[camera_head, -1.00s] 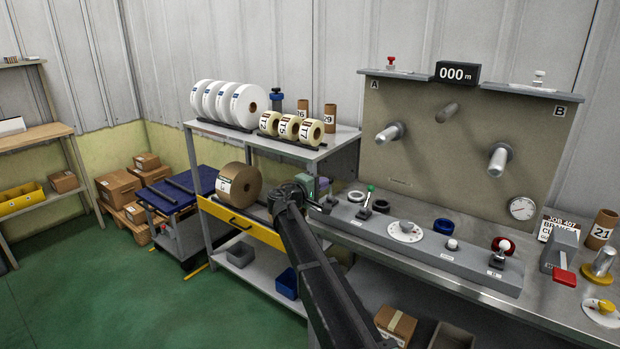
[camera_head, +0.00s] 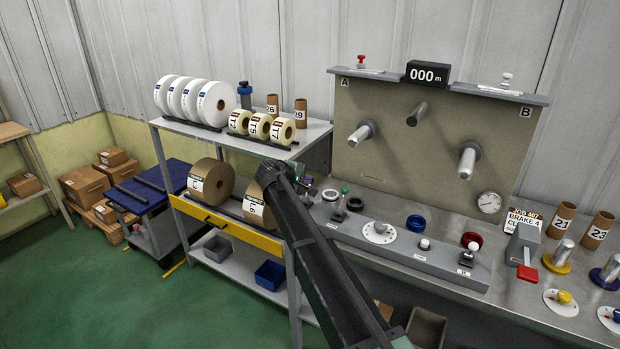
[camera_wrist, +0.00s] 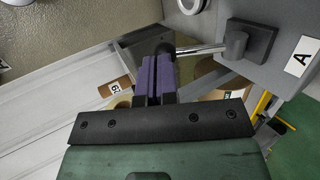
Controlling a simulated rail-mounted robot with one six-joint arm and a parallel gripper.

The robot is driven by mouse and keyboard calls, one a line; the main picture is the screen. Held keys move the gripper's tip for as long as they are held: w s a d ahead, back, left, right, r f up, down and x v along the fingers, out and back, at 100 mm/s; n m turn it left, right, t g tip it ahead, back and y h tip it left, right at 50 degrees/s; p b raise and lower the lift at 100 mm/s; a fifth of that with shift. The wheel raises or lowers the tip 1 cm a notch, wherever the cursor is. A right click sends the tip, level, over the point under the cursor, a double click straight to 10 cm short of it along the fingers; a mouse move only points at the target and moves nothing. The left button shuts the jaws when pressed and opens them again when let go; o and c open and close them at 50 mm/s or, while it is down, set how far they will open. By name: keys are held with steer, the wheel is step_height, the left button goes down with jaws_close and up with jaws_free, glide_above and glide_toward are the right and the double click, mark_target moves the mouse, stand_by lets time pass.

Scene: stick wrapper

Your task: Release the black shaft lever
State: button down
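In the wrist view, a lever with a dark knob (camera_wrist: 166,49) has a metal rod running from a dark block (camera_wrist: 248,42) beside a label "A". The knob is at the tips of my gripper (camera_wrist: 154,62), partly covered by them. The purple finger pads lie close together with only a thin dark gap. I cannot tell whether the tips touch the knob. In the head view, my gripper is mostly hidden behind my arm, near the left end of the grey control panel (camera_head: 400,247). A green-knobbed lever (camera_head: 345,190) stands just right of it.
A shelf cart (camera_head: 318,135) with white and cream rolls stands left of the bench. Large brown rolls (camera_head: 213,180) sit on its middle shelf. A white-knobbed lever (camera_head: 474,249) and a dial (camera_head: 379,232) are on the panel. Shafts (camera_head: 360,133) project from the backboard (camera_head: 400,165).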

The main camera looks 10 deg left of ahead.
steer(key=shift+r, duration=0.15)
stand_by(0.4)
steer(key=r+p+v, duration=0.1)
steer(key=p+v, duration=0.6)
steer(key=v, duration=0.6)
steer(key=shift+r+p, duration=0.25)
steer(key=shift+p, duration=0.15)
steer(key=shift+a, duration=0.15)
